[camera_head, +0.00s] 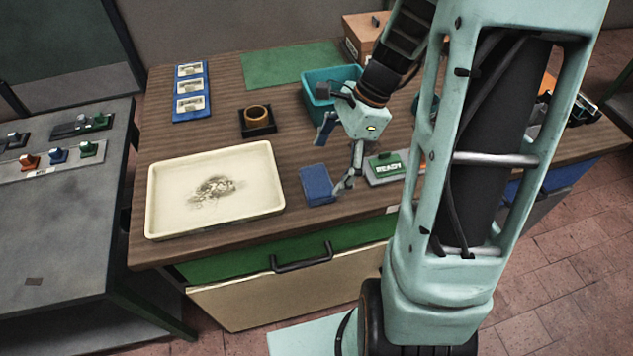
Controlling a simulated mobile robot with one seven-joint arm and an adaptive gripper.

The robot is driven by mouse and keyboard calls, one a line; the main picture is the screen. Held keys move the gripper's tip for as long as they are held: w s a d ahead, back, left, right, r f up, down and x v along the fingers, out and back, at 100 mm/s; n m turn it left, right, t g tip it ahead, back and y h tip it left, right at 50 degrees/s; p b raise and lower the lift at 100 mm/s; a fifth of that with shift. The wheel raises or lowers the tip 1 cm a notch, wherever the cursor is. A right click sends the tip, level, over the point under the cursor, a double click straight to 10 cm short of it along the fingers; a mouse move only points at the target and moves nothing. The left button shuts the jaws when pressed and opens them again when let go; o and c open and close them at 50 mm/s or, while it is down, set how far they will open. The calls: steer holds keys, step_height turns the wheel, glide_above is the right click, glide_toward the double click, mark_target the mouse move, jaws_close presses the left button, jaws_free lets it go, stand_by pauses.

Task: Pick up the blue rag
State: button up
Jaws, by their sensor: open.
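The blue rag (315,184) is a small flat folded rectangle on the brown wooden bench top, near its front edge, right of a cream tray. My gripper (333,165) hangs over the bench with its two fingers spread, one above the rag's far side and one at its right. The jaws are open and nothing shows between them. The picture does not show clearly how high the fingertips are above the rag or whether one touches it. My arm covers the right part of the bench.
The cream tray (163,215) holds a dark granular patch. A teal bin (318,88) stands behind my gripper. A box with a green READY sign (388,166) sits close right of the rag. A black block with a brown ring (257,119) and a green mat (290,62) lie farther back.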

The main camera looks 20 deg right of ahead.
mark_target(318, 180)
steer(key=x, duration=0.5)
steer(key=shift+w+f, duration=0.1)
steer(key=shift+w, duration=0.25)
steer(key=c, duration=1.1)
steer(key=shift+c, duration=0.3)
